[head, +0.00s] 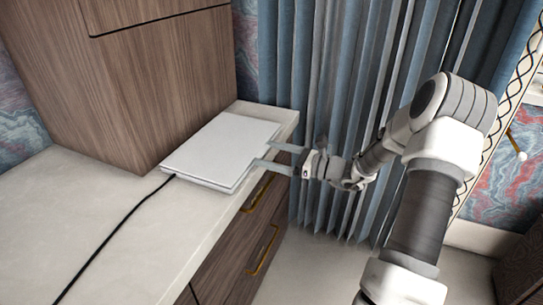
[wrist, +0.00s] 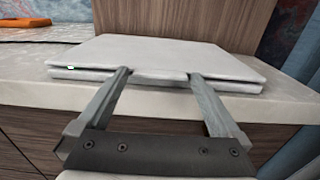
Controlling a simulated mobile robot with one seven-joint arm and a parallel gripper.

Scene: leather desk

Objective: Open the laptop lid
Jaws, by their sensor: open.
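The laptop (head: 222,150) is a flat, pale grey slab lying on the counter near its front edge. In the wrist view its lid (wrist: 165,54) lies low over the base (wrist: 150,82), with a thin dark gap between them along the front edge. A small green light shows at the left of that edge. My gripper (head: 263,154) is open, with its two fingers spread and pointing at the laptop's front edge. In the wrist view the fingertips (wrist: 159,74) reach that edge; I cannot tell whether they touch it.
A black cable (head: 112,232) runs from the laptop's left corner across the pale counter (head: 60,205). A wooden cabinet (head: 160,85) stands right behind the laptop. Drawers with brass handles (head: 262,250) are below the counter. A blue curtain (head: 330,70) hangs at the right.

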